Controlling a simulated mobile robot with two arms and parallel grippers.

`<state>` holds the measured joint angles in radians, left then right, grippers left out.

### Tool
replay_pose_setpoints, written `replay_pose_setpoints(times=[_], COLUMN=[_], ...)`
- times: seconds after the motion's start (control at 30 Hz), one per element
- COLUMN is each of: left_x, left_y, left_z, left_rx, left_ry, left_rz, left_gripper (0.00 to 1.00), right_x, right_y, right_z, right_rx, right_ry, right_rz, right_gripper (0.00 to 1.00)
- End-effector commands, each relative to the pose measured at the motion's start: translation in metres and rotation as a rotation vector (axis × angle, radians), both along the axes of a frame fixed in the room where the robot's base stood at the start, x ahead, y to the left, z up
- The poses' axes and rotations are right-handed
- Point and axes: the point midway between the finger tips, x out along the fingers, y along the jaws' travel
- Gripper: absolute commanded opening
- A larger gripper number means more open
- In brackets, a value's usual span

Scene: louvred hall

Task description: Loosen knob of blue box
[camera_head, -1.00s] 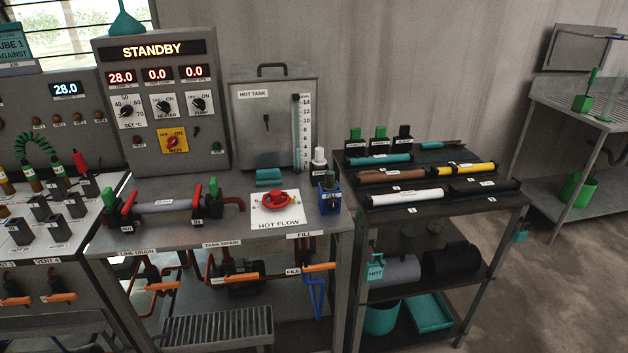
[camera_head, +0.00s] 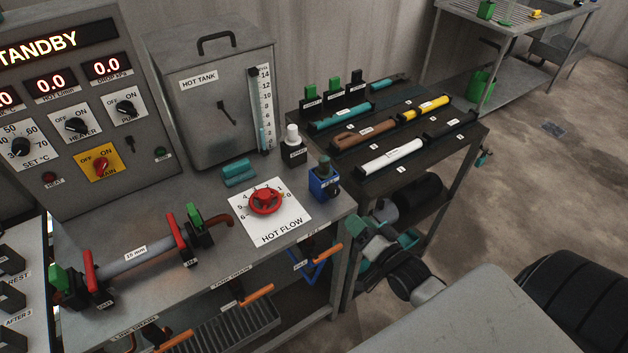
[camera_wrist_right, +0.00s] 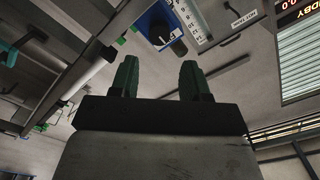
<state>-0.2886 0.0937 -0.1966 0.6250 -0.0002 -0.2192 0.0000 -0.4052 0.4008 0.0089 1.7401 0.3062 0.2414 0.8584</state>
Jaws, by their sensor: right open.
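The blue box (camera_head: 325,186) stands upright at the right front corner of the grey bench, with a dark knob (camera_head: 324,164) on its top. In the right wrist view the blue box (camera_wrist_right: 152,24) shows beyond my fingertips, with a dark round knob on it. My right gripper (camera_wrist_right: 157,66) is open, its two green fingers apart with nothing between them. In the head view my right gripper (camera_head: 375,236) is below and right of the blue box, beside the bench edge, apart from the box. My left gripper is in neither view.
A red valve wheel (camera_head: 265,201) on a white HOT FLOW plate is left of the box. A dark rack table (camera_head: 420,140) with coloured tubes stands at right. Open floor (camera_head: 540,190) lies further right.

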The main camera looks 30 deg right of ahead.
Motion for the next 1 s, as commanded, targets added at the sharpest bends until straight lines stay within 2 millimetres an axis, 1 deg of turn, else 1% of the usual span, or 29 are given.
replay_pose_setpoints(times=[0.03,0.17,0.3,0.47,0.6,0.7,0.8,1.0], left_x=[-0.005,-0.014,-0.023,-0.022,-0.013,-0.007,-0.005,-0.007], left_y=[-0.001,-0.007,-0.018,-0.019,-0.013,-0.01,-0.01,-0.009], left_z=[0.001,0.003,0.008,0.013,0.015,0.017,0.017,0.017], left_rx=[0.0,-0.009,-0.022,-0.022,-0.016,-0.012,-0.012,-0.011], left_ry=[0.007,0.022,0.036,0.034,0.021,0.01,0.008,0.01], left_rz=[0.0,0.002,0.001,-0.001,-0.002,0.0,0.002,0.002], left_gripper=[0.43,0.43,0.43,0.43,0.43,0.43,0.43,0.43], right_x=[0.003,0.018,0.045,0.075,0.094,0.102,0.107,0.107], right_y=[0.0,0.001,0.003,0.006,0.007,0.008,0.009,0.009], right_z=[0.004,0.005,0.005,0.004,0.002,0.002,0.002,0.001], right_rx=[0.004,0.005,0.003,0.004,0.001,0.0,0.001,0.001], right_ry=[-0.007,-0.01,-0.01,-0.008,-0.006,-0.006,-0.006,-0.004], right_rz=[0.001,0.0,0.0,-0.001,0.0,0.0,0.001,0.001], right_gripper=[0.46,0.46,0.46,0.46,0.46,0.46,0.46,0.46])
